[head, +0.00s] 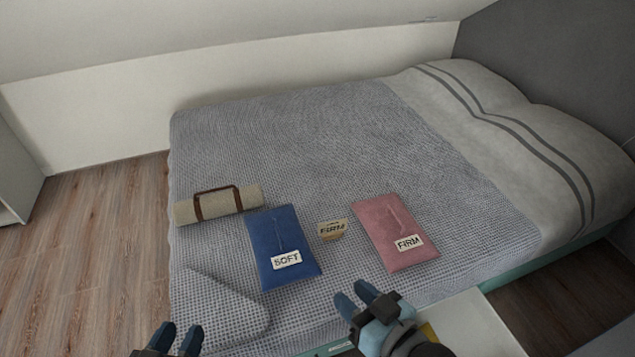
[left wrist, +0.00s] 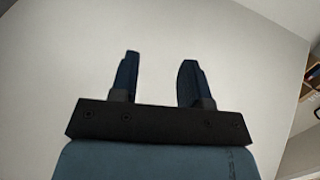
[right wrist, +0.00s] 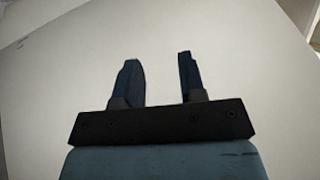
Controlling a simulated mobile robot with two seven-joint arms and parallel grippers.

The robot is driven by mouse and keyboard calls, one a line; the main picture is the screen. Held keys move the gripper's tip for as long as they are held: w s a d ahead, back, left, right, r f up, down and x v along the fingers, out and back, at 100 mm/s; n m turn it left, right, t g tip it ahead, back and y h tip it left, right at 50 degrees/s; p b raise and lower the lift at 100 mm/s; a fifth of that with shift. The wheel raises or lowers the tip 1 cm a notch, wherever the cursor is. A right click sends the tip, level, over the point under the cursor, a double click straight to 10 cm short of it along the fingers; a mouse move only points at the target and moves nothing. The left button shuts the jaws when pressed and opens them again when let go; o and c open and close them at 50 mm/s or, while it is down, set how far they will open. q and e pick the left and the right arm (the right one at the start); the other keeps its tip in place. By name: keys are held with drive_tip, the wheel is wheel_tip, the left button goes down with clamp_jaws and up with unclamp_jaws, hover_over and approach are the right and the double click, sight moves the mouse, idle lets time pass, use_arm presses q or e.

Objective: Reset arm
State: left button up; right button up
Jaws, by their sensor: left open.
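My left gripper (head: 176,338) is at the bottom edge of the head view, in front of the bed. Its fingers are apart and empty; the left wrist view shows the same open fingers (left wrist: 156,78) against a pale wall. My right gripper (head: 358,298) is near the bed's front edge, below the pink pouch. Its fingers are apart with nothing between them, as the right wrist view shows (right wrist: 162,80). A blue pouch labelled SOFT (head: 280,240) and a pink pouch labelled FIRM (head: 388,228) lie on the bed, apart from both grippers.
A small tan FIRM card (head: 331,229) lies between the pouches. A rolled beige mat with a brown strap (head: 232,203) lies behind them on the grey blanket (head: 290,140). A pale surface (head: 475,325) stands at the bed's front right. Wooden floor (head: 100,230) is clear at left.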

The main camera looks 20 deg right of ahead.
use_arm(q)
drive_tip(key=s+a+r+g+y+p, duration=0.1)
drive_tip(key=r+p, duration=0.4)
drive_tip(key=p, duration=1)
drive_tip(key=s+a+r+g+y+p, duration=0.2)
drive_tip(key=r+p, duration=0.4)
drive_tip(key=p, duration=0.9)
drive_tip(key=shift+s+a+r+g, duration=0.2)
drive_tip(key=shift+s+a+g, duration=0.3)
drive_tip(key=shift+a, duration=0.65)
use_arm(e)
drive_tip(key=s+d+r+g+h, duration=0.1)
drive_tip(key=s+d+r+g, duration=0.1)
drive_tip(key=r, duration=0.3)
drive_tip(key=s+d+r+g+h, duration=0.1)
drive_tip(key=s+d+r+h, duration=0.1)
drive_tip(key=r, duration=0.4)
drive_tip(key=shift+d+r+g, duration=0.25)
drive_tip(key=shift+d+g, duration=0.15)
drive_tip(key=shift+d, duration=0.25)
